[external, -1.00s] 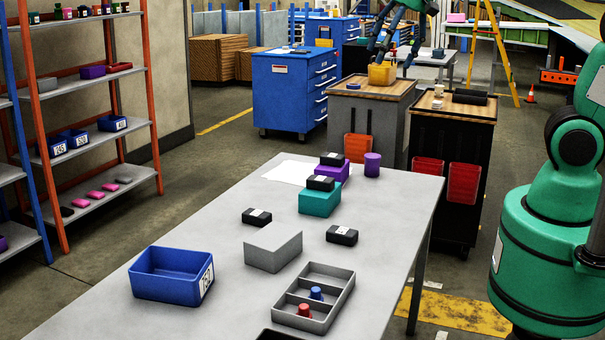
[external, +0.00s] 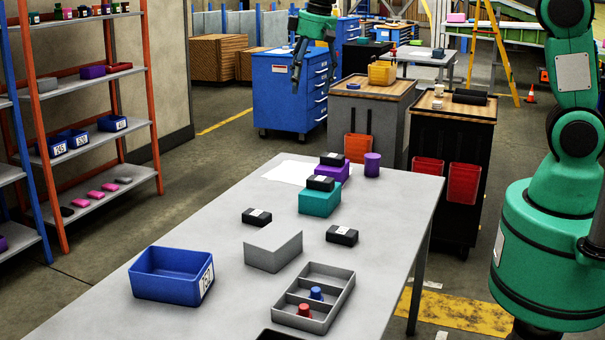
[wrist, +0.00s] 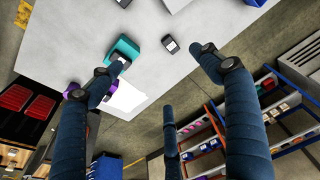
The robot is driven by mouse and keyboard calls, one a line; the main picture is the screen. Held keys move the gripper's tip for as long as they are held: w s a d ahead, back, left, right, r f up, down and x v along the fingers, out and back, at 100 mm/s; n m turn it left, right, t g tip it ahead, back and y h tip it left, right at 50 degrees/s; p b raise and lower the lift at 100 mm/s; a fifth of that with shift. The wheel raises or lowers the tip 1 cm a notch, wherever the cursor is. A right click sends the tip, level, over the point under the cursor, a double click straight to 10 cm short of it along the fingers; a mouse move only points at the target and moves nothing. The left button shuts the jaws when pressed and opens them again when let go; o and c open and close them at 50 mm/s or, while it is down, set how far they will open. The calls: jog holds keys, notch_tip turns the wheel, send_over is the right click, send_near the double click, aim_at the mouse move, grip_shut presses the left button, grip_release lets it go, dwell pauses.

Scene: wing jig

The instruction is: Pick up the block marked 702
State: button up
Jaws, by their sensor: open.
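Several small black blocks with white labels are on the grey table; I cannot read the markings, so I cannot tell which is 702. One block (external: 257,217) lies left of a grey box, another (external: 342,236) right of it. A third block (external: 321,184) sits on a teal box (external: 319,202), and a fourth (external: 332,159) on a purple box (external: 335,172) behind. My gripper (external: 297,75) is open and empty, high beyond the table's far end. In the wrist view its fingers are spread, with a black block (wrist: 170,44) and the teal box (wrist: 122,47) below.
The table (external: 110,312) also holds a blue bin (external: 165,287), the grey box (external: 272,250), a divided grey tray (external: 341,300) with red and blue pegs, a purple cylinder (external: 372,165) and a white sheet (external: 284,172). Wood-topped cabinets (external: 370,90) stand behind.

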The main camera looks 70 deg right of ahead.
jog(key=w+d+f+g+p, duration=0.1)
jog(key=w+f, duration=1)
jog(key=f, duration=0.2)
jog(key=g+p, duration=0.1)
send_over(259, 212)
notch_tip(259, 212, down, 15)
jog(key=shift+w+d+f, duration=0.1)
jog(key=shift+w+f, duration=0.15)
jog(key=shift+f, duration=0.2)
jog(key=shift+f, duration=4.3)
jog(key=shift+s+f, duration=0.1)
jog(key=shift+f, duration=2.5)
jog(key=shift+c, duration=0.3)
